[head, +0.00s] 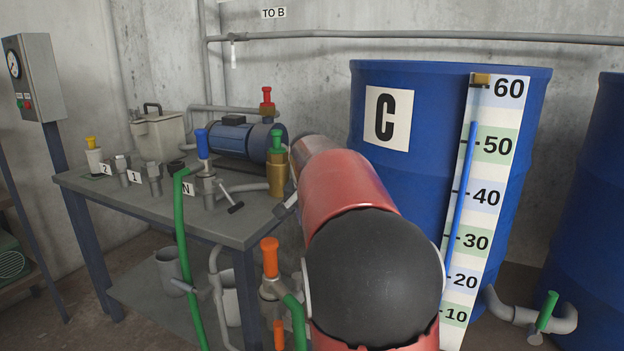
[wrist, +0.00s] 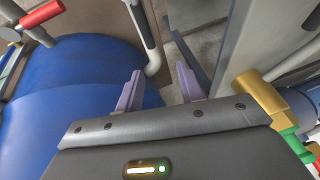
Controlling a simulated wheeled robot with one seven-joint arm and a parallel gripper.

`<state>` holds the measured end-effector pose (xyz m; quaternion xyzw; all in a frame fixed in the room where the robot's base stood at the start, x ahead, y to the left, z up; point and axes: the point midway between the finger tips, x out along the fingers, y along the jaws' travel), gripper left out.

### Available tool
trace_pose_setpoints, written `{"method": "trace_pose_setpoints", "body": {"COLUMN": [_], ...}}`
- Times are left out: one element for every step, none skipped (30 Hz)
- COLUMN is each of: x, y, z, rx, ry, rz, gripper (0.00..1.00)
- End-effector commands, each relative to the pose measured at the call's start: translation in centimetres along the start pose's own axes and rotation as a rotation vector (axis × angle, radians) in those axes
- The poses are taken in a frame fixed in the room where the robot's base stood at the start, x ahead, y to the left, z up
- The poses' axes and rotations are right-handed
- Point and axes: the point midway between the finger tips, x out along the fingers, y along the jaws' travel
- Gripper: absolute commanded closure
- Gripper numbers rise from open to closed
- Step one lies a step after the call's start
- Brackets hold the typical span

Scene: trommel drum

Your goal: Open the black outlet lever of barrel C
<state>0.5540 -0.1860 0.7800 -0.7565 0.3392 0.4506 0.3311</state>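My red and black arm covers the barrel's lower left in the head view and hides my gripper. In the wrist view my gripper (wrist: 158,82) is open and empty, its two lilac fingers apart beside the blue surface.
A workbench (head: 150,205) with a blue pump (head: 235,138) and several coloured valves stands left of my arm. A brass valve (head: 276,172) is close to the arm. A green-handled outlet (head: 546,312) juts out at lower right. A red handle (wrist: 40,14) shows in the wrist view.

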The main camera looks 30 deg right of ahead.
Motion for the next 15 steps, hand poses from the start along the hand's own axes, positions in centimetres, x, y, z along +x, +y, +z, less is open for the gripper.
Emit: {"method": "trace_pose_setpoints", "body": {"x": [-1.4,-2.1,-3.0,-3.7,-4.3,-5.1,-5.7,-6.2,-6.9,-7.3,-7.7,-8.2,-8.5,-8.7,-9.0], "y": [-0.3,-0.5,-0.7,-0.8,-0.9,-1.1,-1.3,-1.4,-1.5,-1.6,-1.7,-1.8,-1.8,-1.9,-1.9], "z": [-0.7,-0.9,-1.3,-1.6,-1.9,-2.2,-2.5,-2.7,-2.9,-3.1,-3.3,-3.5,-3.6,-3.7,-3.8], "rx": [0.001,0.0,0.0,0.0,0.0,0.0,0.0,0.0,0.0,0.0,0.0,0.001,0.001,0.001,0.001], "ry": [0.004,0.004,0.004,0.004,0.004,0.003,0.003,0.003,0.002,0.003,0.002,0.002,0.002,0.001,0.0], "rz": [-0.002,-0.003,-0.002,-0.002,-0.002,-0.001,-0.001,-0.001,0.0,-0.001,0.0,0.001,0.001,0.001,0.002], "gripper": [0.62,0.62,0.62,0.62,0.62,0.62,0.62,0.62,0.62,0.62,0.62,0.62,0.62,0.62,0.62]}}
